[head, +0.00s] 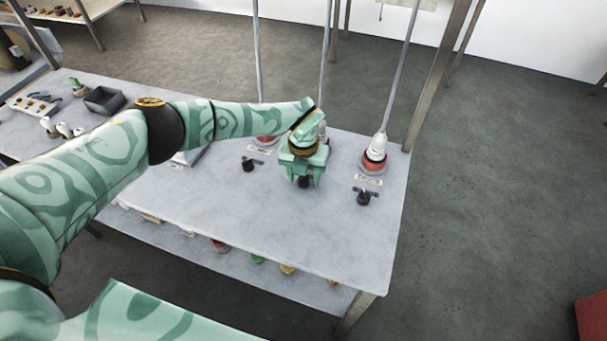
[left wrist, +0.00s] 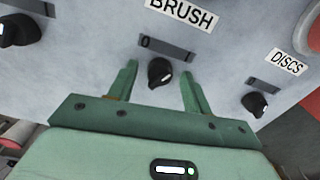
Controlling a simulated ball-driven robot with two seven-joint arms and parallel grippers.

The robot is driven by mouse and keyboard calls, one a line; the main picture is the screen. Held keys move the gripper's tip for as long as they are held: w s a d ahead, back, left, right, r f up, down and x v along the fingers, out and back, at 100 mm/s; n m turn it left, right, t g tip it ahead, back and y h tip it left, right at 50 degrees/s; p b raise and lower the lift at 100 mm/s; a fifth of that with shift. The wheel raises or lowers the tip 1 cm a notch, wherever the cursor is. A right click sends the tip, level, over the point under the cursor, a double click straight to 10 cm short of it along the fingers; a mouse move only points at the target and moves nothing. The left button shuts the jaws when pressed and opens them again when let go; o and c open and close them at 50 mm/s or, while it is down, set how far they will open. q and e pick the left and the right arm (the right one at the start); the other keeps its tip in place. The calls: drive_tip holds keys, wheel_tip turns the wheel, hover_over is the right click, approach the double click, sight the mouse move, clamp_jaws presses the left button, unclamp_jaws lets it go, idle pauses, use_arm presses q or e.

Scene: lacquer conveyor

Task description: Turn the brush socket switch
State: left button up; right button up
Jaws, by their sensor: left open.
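The brush socket switch is a black rotary knob (left wrist: 160,72) below a grey plate (left wrist: 166,48) marked 0 and the white BRUSH label (left wrist: 183,13). In the head view the knob (head: 304,183) is mostly hidden beneath my left gripper. My left gripper (head: 304,177) points down over it, open. In the left wrist view the green fingers of the gripper (left wrist: 158,76) stand on either side of the knob, with gaps showing. Whether they reach down to its height I cannot tell. My right gripper is not in view.
The DISCS switch (left wrist: 256,104) is to the right and another black knob (head: 248,164) to the left. A red and white socket with a pole (head: 374,157) stands near the table's right edge. The grey tabletop (head: 270,220) in front is clear. A dark tray (head: 104,99) sits far left.

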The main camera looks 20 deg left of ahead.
use_arm(q)
wheel_tip(320, 180, up, 16)
drive_tip(key=p, duration=0.3)
drive_tip(key=shift+r, duration=0.15)
